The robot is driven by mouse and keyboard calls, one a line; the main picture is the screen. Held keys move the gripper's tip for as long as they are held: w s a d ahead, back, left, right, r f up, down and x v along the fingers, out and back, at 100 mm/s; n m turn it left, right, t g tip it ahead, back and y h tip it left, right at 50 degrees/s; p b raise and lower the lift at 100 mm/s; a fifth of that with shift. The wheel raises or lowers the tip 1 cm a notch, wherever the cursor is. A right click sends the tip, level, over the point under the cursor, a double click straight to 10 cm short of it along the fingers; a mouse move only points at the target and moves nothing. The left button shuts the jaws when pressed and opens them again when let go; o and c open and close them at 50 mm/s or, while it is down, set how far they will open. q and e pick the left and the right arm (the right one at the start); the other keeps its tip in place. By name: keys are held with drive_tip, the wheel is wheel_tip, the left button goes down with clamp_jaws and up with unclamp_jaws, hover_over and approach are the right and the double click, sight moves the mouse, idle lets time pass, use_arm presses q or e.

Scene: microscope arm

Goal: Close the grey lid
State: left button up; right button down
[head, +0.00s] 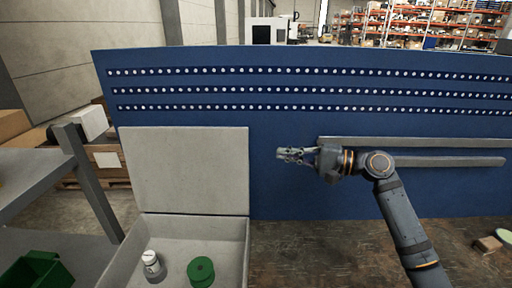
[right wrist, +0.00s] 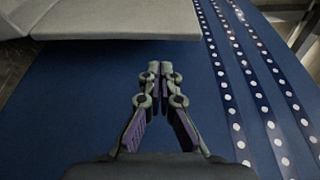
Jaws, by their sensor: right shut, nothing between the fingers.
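The grey lid (head: 187,170) stands open and upright at the back of a grey box (head: 244,252) in the head view. Its edge also shows at the top left of the right wrist view (right wrist: 120,24). The box holds a white-capped bottle (head: 152,266) and a green round object (head: 201,271). My right gripper (head: 280,155) is shut and empty, to the right of the lid and apart from it, in front of the blue panel. Its fingertips meet in the right wrist view (right wrist: 153,68). My left gripper is not in view.
A blue panel (head: 290,125) with rows of white dots stands behind the box. Grey rails (head: 450,161) run along it at right. A small block (head: 488,244) lies on the brown worktop (head: 320,260), which is otherwise largely clear. A grey shelf (head: 30,170) and green bin (head: 40,270) are at left.

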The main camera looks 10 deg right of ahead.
use_arm(q)
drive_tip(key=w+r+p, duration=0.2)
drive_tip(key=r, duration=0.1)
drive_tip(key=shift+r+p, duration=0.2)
drive_tip(key=shift+p, duration=0.2)
use_arm(e)
drive_tip(key=x, duration=0.9)
drive_tip(key=shift+w+f, duration=0.2)
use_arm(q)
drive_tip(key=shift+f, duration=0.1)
use_arm(e)
drive_tip(key=shift+d, duration=0.15)
